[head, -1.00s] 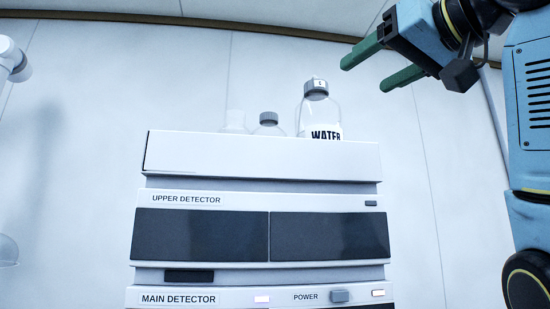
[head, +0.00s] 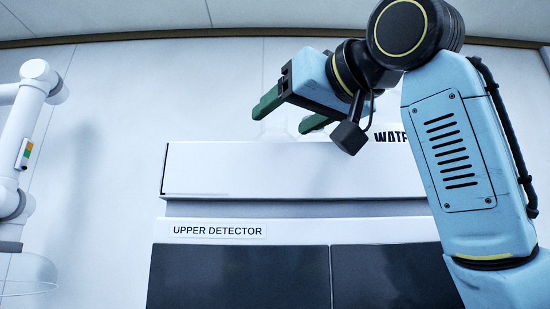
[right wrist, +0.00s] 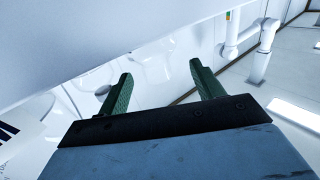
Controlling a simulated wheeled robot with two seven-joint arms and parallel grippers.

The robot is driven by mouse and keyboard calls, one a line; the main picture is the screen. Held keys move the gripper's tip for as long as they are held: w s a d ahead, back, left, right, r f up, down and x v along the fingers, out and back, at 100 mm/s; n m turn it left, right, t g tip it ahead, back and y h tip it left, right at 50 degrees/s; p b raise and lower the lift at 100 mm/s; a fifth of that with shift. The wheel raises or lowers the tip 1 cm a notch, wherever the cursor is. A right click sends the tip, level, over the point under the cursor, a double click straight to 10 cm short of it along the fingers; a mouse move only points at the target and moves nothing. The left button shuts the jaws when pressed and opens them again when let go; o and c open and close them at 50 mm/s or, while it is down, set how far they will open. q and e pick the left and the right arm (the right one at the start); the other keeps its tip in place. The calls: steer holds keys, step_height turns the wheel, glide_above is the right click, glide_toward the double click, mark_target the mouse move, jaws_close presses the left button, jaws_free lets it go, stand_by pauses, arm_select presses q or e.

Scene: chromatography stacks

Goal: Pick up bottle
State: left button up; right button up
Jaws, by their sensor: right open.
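The water bottle stands on top of the detector stack, mostly hidden behind my right arm; part of its label (head: 388,138) shows in the head view. A piece of a white label with dark print (right wrist: 8,136) shows at the left edge of the right wrist view. My right gripper (head: 288,112) is open in front of the stack top, left of the water label, with no object seen between its green fingers. The fingers also show apart in the right wrist view (right wrist: 160,85). Faint clear glassware (head: 273,128) shows behind the fingers. My left gripper is not in view.
The white stack top (head: 230,168) sits above the upper detector (head: 300,231), close below my gripper. A white jointed arm (head: 22,135) with a clear hood (head: 25,275) stands at the left. The wall area between it and the stack is clear.

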mark_target(282, 124)
steer(key=shift+w+a+r+p, duration=0.1)
steer(key=shift+w+a+p, duration=0.1)
steer(key=shift+w+p, duration=0.3)
steer(key=shift+w+a+r+p, duration=0.1)
steer(key=shift+w+a+p, duration=0.15)
steer(key=shift+w, duration=0.3)
steer(key=shift+p+x, duration=0.55)
steer(key=shift+x, duration=0.7)
steer(key=shift+w+f, duration=0.2)
steer(key=shift+w, duration=0.05)
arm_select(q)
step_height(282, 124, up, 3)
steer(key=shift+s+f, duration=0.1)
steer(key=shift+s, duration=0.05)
arm_select(e)
steer(key=shift+s+d, duration=0.1)
steer(key=shift+s, duration=0.05)
steer(key=shift+c, duration=0.3)
